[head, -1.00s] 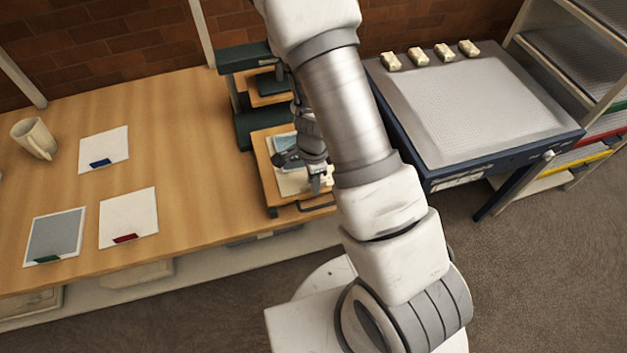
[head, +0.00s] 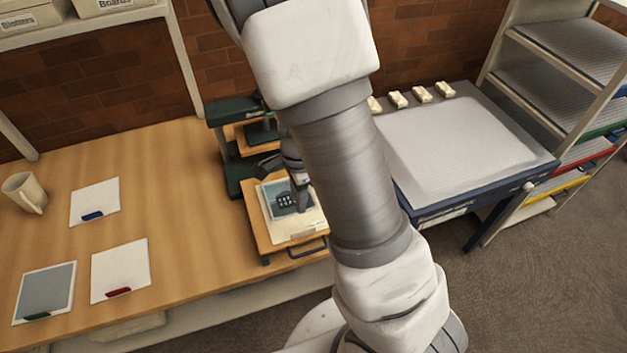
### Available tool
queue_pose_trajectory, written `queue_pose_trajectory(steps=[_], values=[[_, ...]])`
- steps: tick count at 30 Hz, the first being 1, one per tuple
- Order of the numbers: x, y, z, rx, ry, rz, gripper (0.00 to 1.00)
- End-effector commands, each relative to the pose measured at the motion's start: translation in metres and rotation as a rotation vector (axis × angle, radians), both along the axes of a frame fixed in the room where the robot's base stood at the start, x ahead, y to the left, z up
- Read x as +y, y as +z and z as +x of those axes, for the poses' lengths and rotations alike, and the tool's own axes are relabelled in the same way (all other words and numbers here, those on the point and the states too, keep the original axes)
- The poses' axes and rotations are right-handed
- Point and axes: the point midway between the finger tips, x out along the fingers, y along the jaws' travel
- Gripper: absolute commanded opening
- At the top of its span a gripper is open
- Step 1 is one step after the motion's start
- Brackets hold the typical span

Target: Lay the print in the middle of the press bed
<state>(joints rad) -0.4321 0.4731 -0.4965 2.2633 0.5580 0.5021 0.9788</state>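The press bed (head: 257,238) is a wooden board with a dark handle at its front, set before the green press (head: 222,140) on the wooden table. A sheet with a dark grey-blue picture and pale marks, which looks like the print (head: 272,192), lies on the bed. A pale sheet or card (head: 291,230) shows around and below it. My gripper (head: 297,205) is at the right edge of the picture, low over the bed. My arm covers part of the gripper and the bed's right side. Whether the fingers are open or touch the print is unclear.
On the table's left are a mug (head: 25,193), a sheet with a blue clip (head: 95,203), a sheet with a red clip (head: 121,270) and a grey picture with a green clip (head: 45,292). A grey-topped table (head: 455,150) with several small blocks and a shelf rack (head: 560,90) stand right.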

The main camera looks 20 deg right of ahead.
Motion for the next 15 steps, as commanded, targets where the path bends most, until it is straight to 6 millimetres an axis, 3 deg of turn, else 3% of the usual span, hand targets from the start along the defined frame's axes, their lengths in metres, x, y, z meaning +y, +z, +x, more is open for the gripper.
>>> queue_pose_trajectory(steps=[6,15], values=[[0.019,0.069,-0.008,-0.104,0.283,0.095,0.34],[0.024,0.16,-0.041,-0.283,0.733,0.075,0.34]])
